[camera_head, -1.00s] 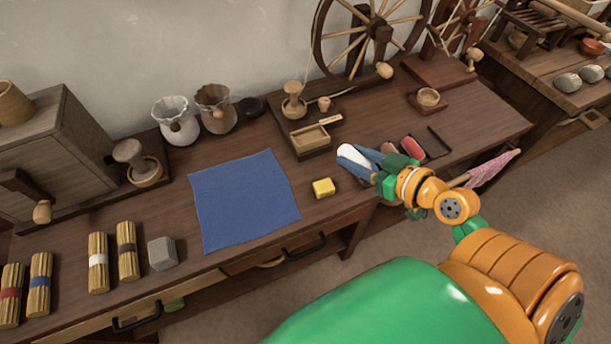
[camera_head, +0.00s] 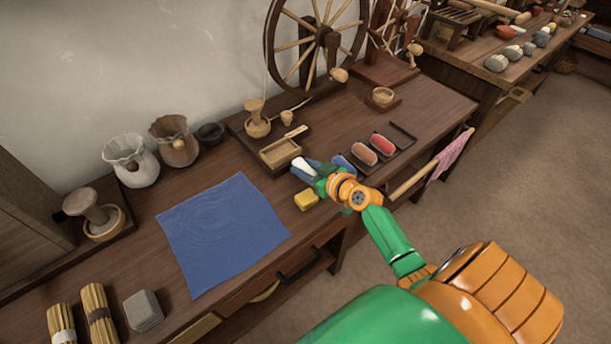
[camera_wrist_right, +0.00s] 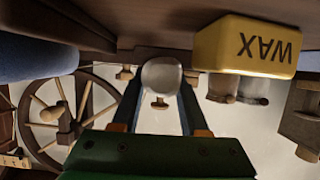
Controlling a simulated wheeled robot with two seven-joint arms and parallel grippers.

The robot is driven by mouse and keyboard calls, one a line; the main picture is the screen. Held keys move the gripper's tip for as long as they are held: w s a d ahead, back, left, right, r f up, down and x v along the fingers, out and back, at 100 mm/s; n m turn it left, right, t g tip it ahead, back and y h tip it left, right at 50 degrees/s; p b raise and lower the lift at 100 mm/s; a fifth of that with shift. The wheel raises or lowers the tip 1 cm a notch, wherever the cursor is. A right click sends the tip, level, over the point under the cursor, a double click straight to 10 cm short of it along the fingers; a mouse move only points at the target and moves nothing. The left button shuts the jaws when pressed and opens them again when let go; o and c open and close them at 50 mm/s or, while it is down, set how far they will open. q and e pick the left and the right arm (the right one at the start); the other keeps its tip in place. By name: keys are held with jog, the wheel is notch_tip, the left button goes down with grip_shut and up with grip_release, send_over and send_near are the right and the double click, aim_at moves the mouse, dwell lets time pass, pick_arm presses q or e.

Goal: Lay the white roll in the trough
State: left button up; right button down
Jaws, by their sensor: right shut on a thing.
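The white roll (camera_head: 303,167) is held between the blue fingers of my right gripper (camera_head: 311,170), which is shut on it. In the right wrist view its pale rounded end (camera_wrist_right: 162,76) shows between the fingers. The gripper is over the table's front part, just behind the yellow wax block (camera_head: 306,200) in the head view. A shallow wooden trough-like box (camera_head: 268,158) lies just behind and left of the roll; its inside looks empty. The roll is outside it. My left gripper is not in view.
A dark tray (camera_head: 404,133) right of the gripper holds a pink roll (camera_head: 364,154) and a red roll (camera_head: 382,144). A blue roll (camera_head: 343,163) is partly hidden beside the gripper. A blue cloth (camera_head: 222,235) lies left. A spinning wheel (camera_head: 312,45) stands behind.

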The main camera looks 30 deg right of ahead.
jog(key=shift+f, duration=0.9)
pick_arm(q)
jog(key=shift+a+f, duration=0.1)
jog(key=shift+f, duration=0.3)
pick_arm(e)
jog(key=shift+f, duration=0.1)
jog(key=shift+c, duration=2.1)
grip_release()
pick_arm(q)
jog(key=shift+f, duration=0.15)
